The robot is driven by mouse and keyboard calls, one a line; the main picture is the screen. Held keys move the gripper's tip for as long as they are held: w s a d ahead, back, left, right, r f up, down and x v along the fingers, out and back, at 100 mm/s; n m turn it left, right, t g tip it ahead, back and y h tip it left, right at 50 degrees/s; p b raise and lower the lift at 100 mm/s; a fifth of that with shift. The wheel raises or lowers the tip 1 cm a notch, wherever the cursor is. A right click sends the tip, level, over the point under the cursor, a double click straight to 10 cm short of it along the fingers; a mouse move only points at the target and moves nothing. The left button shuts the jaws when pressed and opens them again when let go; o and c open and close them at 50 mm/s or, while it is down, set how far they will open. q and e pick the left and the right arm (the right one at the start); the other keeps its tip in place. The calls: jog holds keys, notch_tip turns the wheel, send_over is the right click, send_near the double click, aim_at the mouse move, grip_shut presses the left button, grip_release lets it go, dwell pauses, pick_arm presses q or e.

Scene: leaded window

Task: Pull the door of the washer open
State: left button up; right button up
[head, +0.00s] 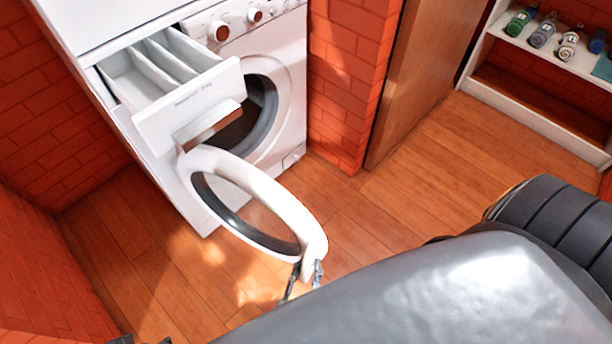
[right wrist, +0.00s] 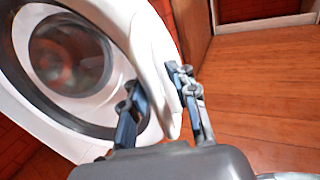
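The white washer (head: 283,120) stands at the upper left of the head view. Its round door (head: 262,187), a white ring with a dark inner rim, is swung well out from the opening, and the dark drum shows behind it. The door also shows in the right wrist view (right wrist: 150,45). My right gripper (head: 305,277) is at the door's free edge. In the right wrist view its fingers (right wrist: 158,98) lie on either side of the white rim, shut on it. Only small dark tips, apparently of my left gripper (head: 140,340), show at the bottom edge of the head view.
The washer's detergent drawer (head: 190,97) is pulled out above the door. A brick pillar (head: 345,75) and a wooden door (head: 425,70) stand to the right. A white shelf (head: 530,118) with several bottles is at the far right. The wooden floor (head: 400,185) between is clear.

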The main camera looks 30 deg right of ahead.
aim_at(309, 262)
notch_tip(309, 262, up, 10)
jog(key=shift+r, duration=0.1)
dwell(0.7)
